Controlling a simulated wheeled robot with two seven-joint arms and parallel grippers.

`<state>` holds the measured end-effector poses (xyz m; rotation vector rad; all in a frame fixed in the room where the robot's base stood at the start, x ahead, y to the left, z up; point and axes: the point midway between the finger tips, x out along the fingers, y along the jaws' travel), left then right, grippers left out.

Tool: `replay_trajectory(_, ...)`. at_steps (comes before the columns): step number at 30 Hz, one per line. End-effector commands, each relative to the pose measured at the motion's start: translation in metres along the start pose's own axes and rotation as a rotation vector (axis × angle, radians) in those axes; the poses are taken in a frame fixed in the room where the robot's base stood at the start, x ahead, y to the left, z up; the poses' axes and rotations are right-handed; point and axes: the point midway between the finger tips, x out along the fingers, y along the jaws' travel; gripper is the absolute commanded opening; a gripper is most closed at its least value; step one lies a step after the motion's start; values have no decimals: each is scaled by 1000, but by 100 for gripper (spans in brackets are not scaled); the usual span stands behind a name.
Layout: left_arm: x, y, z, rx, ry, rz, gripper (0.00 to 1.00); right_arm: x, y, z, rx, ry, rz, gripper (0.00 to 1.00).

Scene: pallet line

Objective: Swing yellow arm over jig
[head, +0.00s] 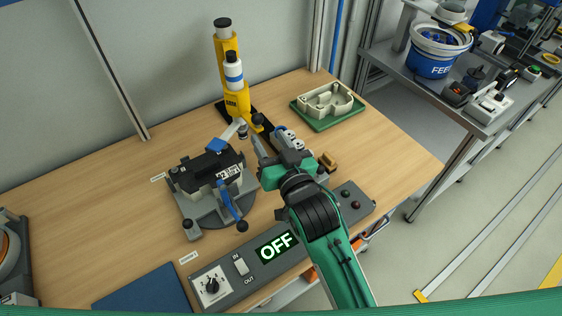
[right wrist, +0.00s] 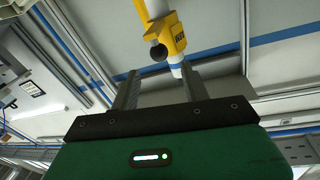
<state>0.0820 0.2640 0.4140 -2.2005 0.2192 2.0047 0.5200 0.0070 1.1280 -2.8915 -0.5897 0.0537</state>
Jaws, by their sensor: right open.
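The jig (head: 210,180), with a dark block and a blue-handled lever, sits on a grey round base to the left front of the yellow arm. My right gripper (head: 268,138) is open, close in front of the yellow arm's foot. Its fingers (right wrist: 160,72) look empty; contact cannot be told. My left gripper is not in view.
A control box (head: 225,275) with a dial, a switch and a lit OFF display lies along the front edge. A beige part on a green tray (head: 326,103) is at the back right. A blue mat (head: 145,289) lies front left.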

Motion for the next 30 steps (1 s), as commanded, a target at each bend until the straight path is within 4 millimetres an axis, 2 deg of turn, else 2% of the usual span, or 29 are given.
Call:
replay_trajectory(3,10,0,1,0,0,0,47,-24,1,3,0,-1,0,46)
replay_trajectory(9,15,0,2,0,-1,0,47,-48,0,1,0,0,0,46)
replay_trajectory(20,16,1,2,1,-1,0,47,-55,0,-1,-1,0,0,46)
replay_trajectory(21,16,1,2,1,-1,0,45,-55,0,-1,-1,0,0,46)
replay_trajectory(28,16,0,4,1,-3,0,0,-56,4,4,-2,-17,9,46)
replay_trajectory(30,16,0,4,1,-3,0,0,-61,13,14,-6,-60,31,46)
